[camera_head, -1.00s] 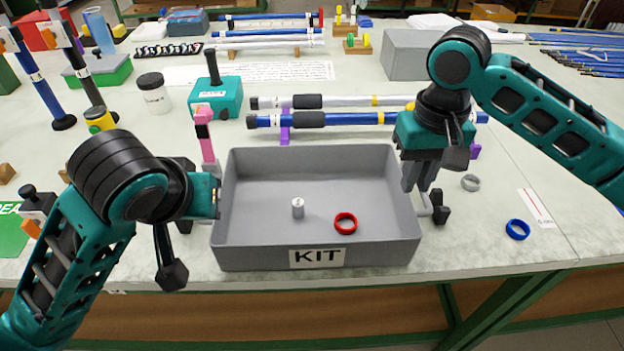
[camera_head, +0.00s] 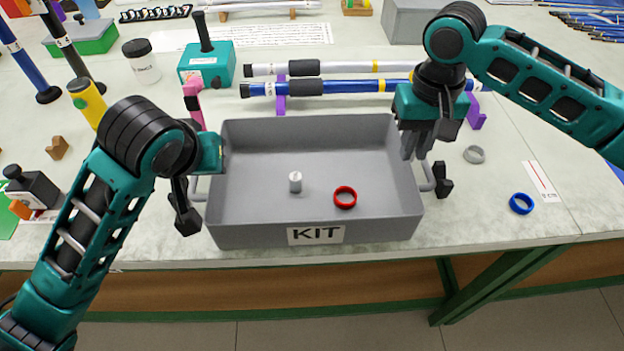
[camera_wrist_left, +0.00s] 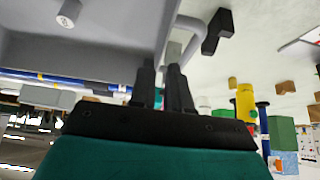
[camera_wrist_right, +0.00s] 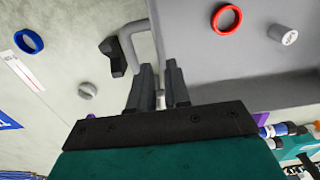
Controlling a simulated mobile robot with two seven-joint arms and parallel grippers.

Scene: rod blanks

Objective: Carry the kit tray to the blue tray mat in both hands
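The grey kit tray (camera_head: 315,235) stands on the table, with a small silver cylinder (camera_head: 295,181) and a red ring (camera_head: 345,197) inside. My left gripper (camera_wrist_left: 162,72) is at the tray's left handle (camera_wrist_left: 183,28); in the head view its fingers are mostly hidden. My right gripper (camera_head: 416,150) points down at the right handle (camera_head: 429,178). In both wrist views the fingers are close together, with the handle seemingly between them. The blue tray mat is not clearly seen; a blue patch with white lettering (camera_wrist_right: 8,122) is cut off in the right wrist view.
A teal box (camera_head: 207,65) and a pink upright piece (camera_head: 193,100) stand behind left. The table's front edge is close before the tray.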

